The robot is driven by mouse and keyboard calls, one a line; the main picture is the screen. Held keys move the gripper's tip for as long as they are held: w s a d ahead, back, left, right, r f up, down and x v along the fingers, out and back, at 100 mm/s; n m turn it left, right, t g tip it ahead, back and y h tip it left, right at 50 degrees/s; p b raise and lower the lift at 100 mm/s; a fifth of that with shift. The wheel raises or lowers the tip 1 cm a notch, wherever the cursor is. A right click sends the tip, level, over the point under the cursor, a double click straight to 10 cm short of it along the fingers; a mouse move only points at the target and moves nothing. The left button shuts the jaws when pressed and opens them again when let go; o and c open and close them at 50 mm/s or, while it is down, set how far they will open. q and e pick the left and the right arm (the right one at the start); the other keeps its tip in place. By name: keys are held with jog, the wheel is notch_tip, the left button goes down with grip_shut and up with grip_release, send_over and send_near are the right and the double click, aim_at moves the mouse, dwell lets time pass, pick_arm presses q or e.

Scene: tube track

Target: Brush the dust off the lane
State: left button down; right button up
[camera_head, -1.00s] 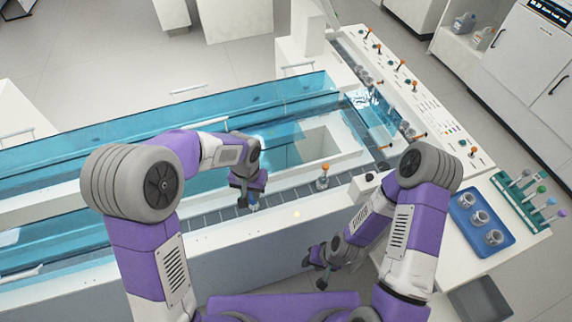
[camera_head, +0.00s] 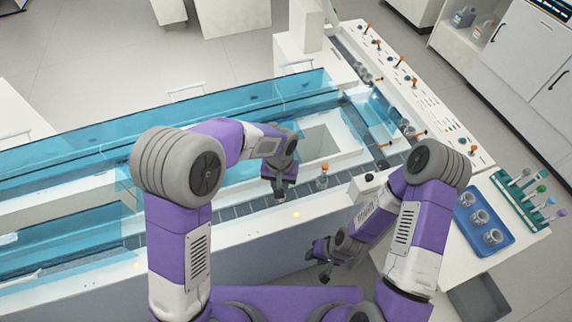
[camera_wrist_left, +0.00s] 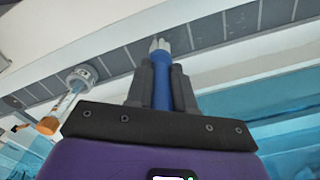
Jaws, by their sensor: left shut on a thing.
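The lane (camera_head: 240,210) is a dark, segmented strip running along the white track bench, and it also shows in the left wrist view (camera_wrist_left: 115,64). My left gripper (camera_head: 280,196) is over the lane. In the left wrist view, its fingers (camera_wrist_left: 161,88) are shut on a brush with a blue handle (camera_wrist_left: 162,92) and pale bristles (camera_wrist_left: 159,46), its tip at the lane. I cannot make out dust. A metal carrier with an orange-tipped tube (camera_head: 323,171) stands on the lane to the right of the left gripper. My right gripper (camera_head: 319,260) is open and empty in front of the bench.
Clear blue panels (camera_head: 80,140) line the bench behind and to the left. A blue tray (camera_head: 467,224) with several metal carriers and a green rack (camera_head: 525,205) of tubes are on the right table. A control panel (camera_head: 425,95) with orange-tipped levers is at the back right.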

pick_arm(q)
jog(key=shift+w+d, duration=0.1)
jog(key=shift+d, duration=0.35)
jog(key=shift+w+d+r+p, duration=0.1)
jog(key=shift+d+r+p, duration=0.05)
jog(key=shift+r+p, duration=0.6)
jog(key=shift+r, duration=0.45)
jog(key=shift+r+p, duration=0.6)
jog(key=shift+r, duration=0.15)
notch_tip(320, 180, up, 4)
jog(key=p, duration=0.3)
jog(key=shift+r, duration=0.15)
